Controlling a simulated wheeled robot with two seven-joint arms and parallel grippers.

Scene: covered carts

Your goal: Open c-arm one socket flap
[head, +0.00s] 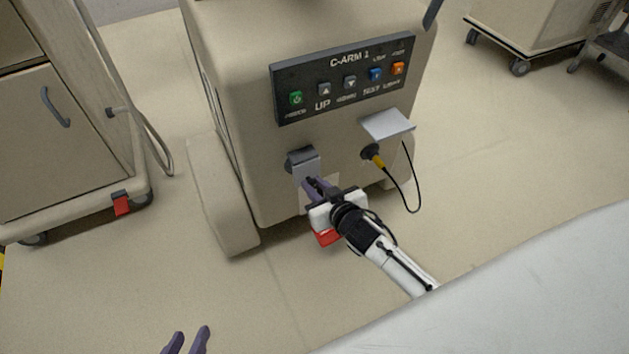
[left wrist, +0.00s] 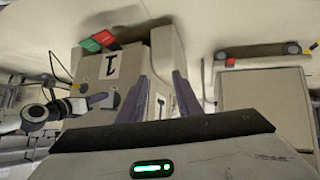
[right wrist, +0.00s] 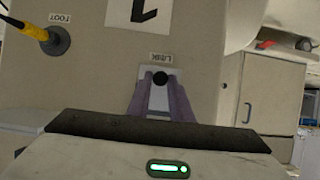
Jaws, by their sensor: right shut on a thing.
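The C-arm 1 cart (head: 235,60) is a beige cabinet with a dark button panel. Low on its front, a grey socket flap (head: 304,163) hangs at the left socket. My right gripper (head: 312,186) is at this flap. In the right wrist view its purple fingers (right wrist: 161,100) are shut on the silver flap (right wrist: 160,98), beside a black round part (right wrist: 160,78) under an upside-down label that seems to read LINK. My left gripper (head: 187,340) is low in the head view, away from the cart. Its fingers (left wrist: 158,95) are apart and empty.
A second socket to the right has a raised silver flap (head: 388,124) and a yellow plug (head: 374,157) with a black cable (head: 413,190). A beige cabinet (head: 65,140) stands at the left and another cart (head: 535,35) at the back right.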

